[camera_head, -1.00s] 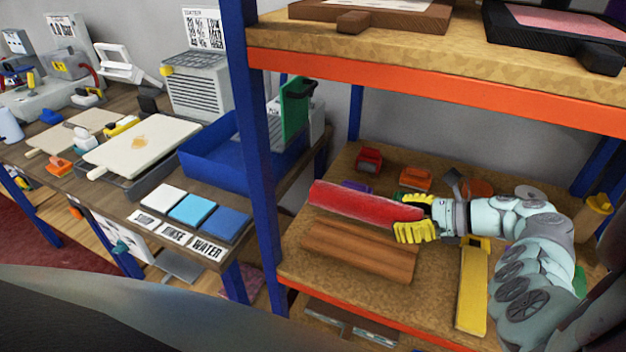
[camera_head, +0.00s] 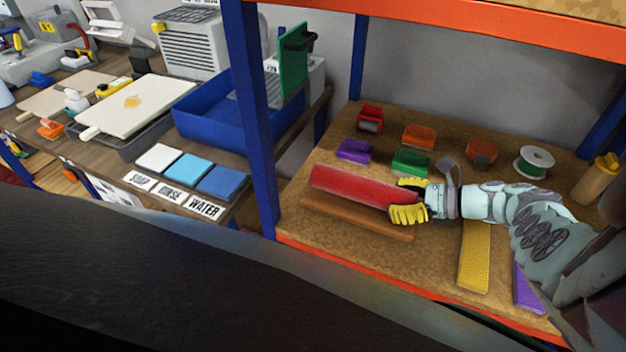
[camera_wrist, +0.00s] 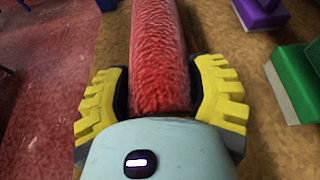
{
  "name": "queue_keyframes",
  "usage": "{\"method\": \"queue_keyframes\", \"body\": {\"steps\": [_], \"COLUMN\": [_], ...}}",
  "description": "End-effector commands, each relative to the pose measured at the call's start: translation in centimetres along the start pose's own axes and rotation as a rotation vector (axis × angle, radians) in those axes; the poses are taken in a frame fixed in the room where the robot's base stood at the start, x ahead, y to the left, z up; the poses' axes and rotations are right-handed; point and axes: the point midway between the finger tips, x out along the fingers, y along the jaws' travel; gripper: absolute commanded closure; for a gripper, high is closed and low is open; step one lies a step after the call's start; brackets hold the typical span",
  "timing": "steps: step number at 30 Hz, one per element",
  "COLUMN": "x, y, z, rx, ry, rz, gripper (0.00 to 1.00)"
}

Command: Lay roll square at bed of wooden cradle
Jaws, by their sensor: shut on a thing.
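The red roll (camera_head: 350,187) lies lengthwise over the wooden cradle (camera_head: 352,219) on the shelf. Its far end points left in the head view. The cradle's front side shows below the roll, and its bed is hidden under it. I cannot tell whether the roll touches the bed. My gripper (camera_head: 408,204), with yellow fingers, is shut on the right end of the roll. In the wrist view the roll (camera_wrist: 158,60) runs straight away between the two yellow fingers (camera_wrist: 160,98), one on each side of it.
A yellow bar (camera_head: 475,258) lies right of the cradle. A blue post (camera_head: 255,120) rises at the shelf's left.

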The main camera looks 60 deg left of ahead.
Motion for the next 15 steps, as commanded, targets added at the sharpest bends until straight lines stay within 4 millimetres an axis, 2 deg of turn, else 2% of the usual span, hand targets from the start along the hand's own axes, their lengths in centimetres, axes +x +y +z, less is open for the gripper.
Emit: {"method": "queue_keyframes", "body": {"steps": [1, 3, 14, 15], "x": [0.75, 0.99, 1.04, 1.04], "y": [0.09, 0.12, 0.10, 0.10], "z": [-1.39, -1.90, -2.02, -2.07], "rx": [0.001, 0.001, 0.000, 0.000], "ry": [0.001, 0.000, -0.002, -0.001], "rz": [0.007, 0.007, 0.005, 0.005], "gripper": [0.81, 0.81, 0.81, 0.37]}}
